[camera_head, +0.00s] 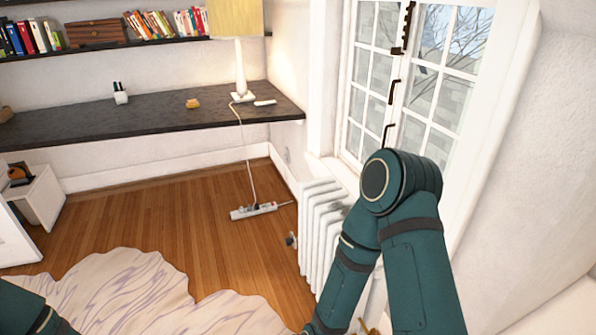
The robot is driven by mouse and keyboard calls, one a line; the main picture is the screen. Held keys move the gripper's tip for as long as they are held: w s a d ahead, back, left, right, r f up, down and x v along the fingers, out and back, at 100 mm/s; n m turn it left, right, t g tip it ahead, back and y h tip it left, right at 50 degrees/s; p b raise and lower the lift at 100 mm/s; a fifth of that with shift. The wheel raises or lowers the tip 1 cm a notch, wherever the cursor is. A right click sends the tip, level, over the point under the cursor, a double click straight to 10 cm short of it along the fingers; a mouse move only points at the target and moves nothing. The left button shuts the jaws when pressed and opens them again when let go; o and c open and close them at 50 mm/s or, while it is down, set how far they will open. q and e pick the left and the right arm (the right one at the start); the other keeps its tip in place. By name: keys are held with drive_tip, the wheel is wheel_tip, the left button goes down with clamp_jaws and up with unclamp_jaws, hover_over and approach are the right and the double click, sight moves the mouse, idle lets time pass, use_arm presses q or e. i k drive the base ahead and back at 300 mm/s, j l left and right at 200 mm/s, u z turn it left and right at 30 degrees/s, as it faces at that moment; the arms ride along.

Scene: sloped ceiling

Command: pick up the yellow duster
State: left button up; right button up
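A small yellow object (192,103) lies on the dark wall desk (120,128), left of the lamp. It may be the yellow duster, but it is too small to tell. A bit of something yellowish (371,329) shows at the bottom edge, mostly hidden behind my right arm. My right arm is bent in front of the radiator and window, and its gripper is out of view. Only a piece of my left arm shows in the bottom left corner, and its gripper is out of view too.
A lamp (240,80) stands on the desk, its cord running down to a power strip (254,210) on the floor. A white radiator (318,225) stands under the window. A pale rug (125,295) covers the near floor. Bare wooden floor lies between rug and desk.

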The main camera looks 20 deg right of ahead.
sight(192, 103)
drive_tip(key=i+u, duration=0.4)
drive_tip(key=i, duration=0.85)
drive_tip(key=i+z, duration=0.1)
drive_tip(key=i, duration=0.35)
drive_tip(key=i+j+z, duration=0.15)
drive_tip(key=i, duration=0.3)
drive_tip(key=i+j+z, duration=0.1)
drive_tip(key=i, duration=0.35)
drive_tip(key=i+j+z, duration=0.15)
drive_tip(key=z, duration=0.2)
drive_tip(key=i+j+z, duration=0.2)
drive_tip(key=i+z, duration=0.15)
drive_tip(key=i+j+z, duration=0.2)
drive_tip(key=z, duration=0.2)
drive_tip(key=j, duration=0.05)
